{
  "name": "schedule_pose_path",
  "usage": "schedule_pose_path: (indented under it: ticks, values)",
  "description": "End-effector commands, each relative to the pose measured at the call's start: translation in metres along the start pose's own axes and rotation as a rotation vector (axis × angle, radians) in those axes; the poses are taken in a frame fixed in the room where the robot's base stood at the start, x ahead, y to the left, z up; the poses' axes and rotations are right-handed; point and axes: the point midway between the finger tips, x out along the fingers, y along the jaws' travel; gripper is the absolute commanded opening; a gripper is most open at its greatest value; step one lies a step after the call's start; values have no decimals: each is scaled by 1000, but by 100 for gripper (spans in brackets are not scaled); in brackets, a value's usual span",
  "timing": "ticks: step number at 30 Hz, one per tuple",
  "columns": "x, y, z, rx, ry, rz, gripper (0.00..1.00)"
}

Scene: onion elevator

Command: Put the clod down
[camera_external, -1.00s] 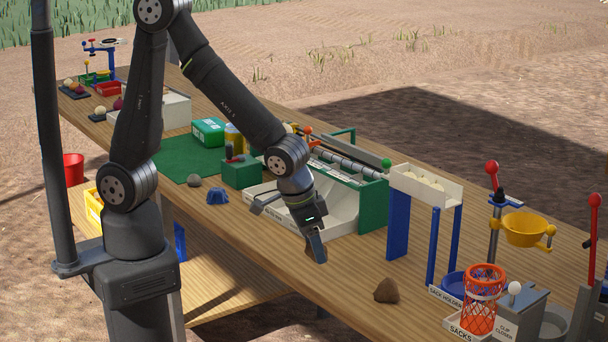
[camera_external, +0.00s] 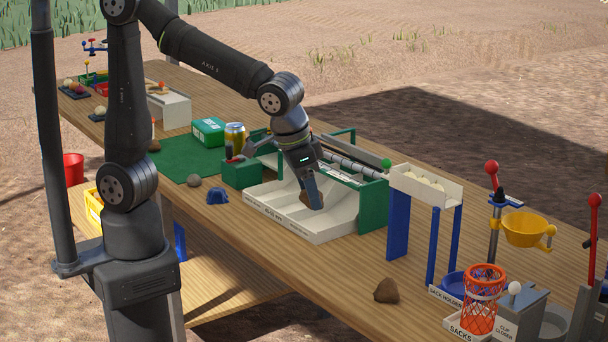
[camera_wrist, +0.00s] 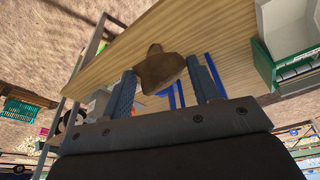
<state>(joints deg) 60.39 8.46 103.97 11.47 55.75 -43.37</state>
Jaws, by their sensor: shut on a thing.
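A brown clod (camera_wrist: 158,70) sits between the two fingers of my gripper (camera_wrist: 161,68) in the wrist view. My gripper is shut on it. In the external view my gripper (camera_external: 311,200) points down in front of or over the white sectioned tray (camera_external: 335,234), and a bit of the clod (camera_external: 303,200) shows beside a finger. Most of the clod is hidden there. A similar brown lump (camera_external: 386,290) lies on the bare wood of the table near its front edge.
A grey stone (camera_external: 193,180) and a blue piece (camera_external: 217,196) lie left of the tray. A green roller frame (camera_external: 372,205) stands behind it. A white trough on blue legs (camera_external: 426,185) stands to the right. The table between tray and brown lump is clear.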

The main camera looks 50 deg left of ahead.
Motion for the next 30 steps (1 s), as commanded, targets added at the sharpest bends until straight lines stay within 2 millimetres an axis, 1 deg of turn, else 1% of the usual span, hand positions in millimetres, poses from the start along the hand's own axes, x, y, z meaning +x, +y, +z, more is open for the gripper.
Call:
schedule_pose_path:
  ticks: [8,11,14,17,18,20,21,26,27,29,30]
  values:
    - [10,-39,-37,-99,-1,-27,29]
    - [14,-61,-54,-147,-2,-40,29]
    - [18,-88,-73,-205,-2,-56,29]
    - [23,-120,-91,-266,-3,-74,29]
    - [24,-134,-98,-291,-3,-80,29]
    - [26,-154,-107,-328,-3,-90,29]
    - [28,-168,-112,-352,-3,-97,29]
    - [32,-226,-131,-450,-4,-123,29]
    - [33,-241,-134,-474,-4,-130,29]
    - [34,-264,-139,-512,-3,-139,29]
    - [34,-280,-141,-536,-3,-146,29]
